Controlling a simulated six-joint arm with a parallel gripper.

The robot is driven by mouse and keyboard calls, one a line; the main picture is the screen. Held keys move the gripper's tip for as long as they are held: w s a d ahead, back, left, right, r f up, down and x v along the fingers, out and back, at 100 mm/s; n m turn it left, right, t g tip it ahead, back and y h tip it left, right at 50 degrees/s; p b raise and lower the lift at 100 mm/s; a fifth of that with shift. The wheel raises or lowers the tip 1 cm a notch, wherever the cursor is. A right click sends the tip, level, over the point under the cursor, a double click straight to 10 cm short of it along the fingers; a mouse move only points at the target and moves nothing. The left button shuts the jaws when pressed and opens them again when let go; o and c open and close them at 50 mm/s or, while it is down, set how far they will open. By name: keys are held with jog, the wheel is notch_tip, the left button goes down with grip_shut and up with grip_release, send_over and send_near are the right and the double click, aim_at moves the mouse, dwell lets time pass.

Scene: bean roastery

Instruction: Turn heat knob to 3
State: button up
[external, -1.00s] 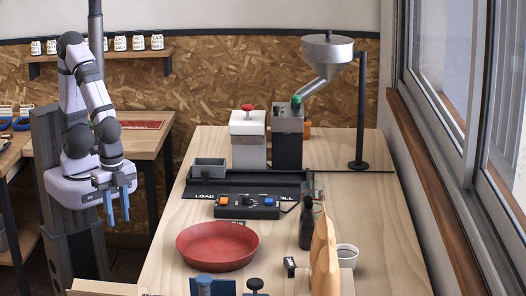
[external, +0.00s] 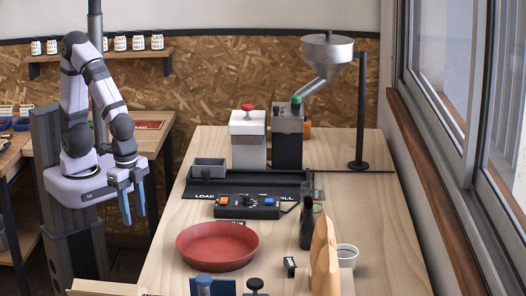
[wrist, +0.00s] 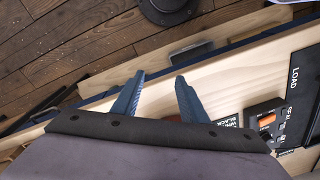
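A black control box (external: 233,211) sits on the wooden table, with an orange switch (external: 223,201) at its left, a small dark knob in its middle and a blue knob (external: 268,201) at its right. The heat knob's setting and the labels are too small to read. In the wrist view, part of the box (wrist: 285,112) shows at the right edge with its orange switch (wrist: 267,119). My gripper (external: 133,217) hangs left of the table, well away from the box. Its blue fingers point down, apart and empty; they also show in the wrist view (wrist: 160,76).
A red round pan (external: 217,246) lies in front of the box. A dark bottle (external: 306,228), paper bag (external: 325,260) and cup (external: 347,256) stand to its right. Behind are a black tray (external: 250,180) and a hopper (external: 328,55). The table's left edge is mostly clear.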

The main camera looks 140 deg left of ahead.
jog(key=w+a+r+n, duration=0.2)
jog(key=w+a+n, duration=0.3)
jog(key=a, duration=0.2)
jog(key=n+g+y+p, duration=0.2)
jog(key=n+y, duration=0.2)
jog(key=n, duration=1.1)
send_near(246, 196)
jog(key=shift+p+x, duration=1.55)
jog(key=shift+x, duration=2.65)
jog(key=shift+s, duration=0.1)
jog(key=shift+c, duration=0.4)
jog(key=shift+m+h, duration=0.3)
grip_shut()
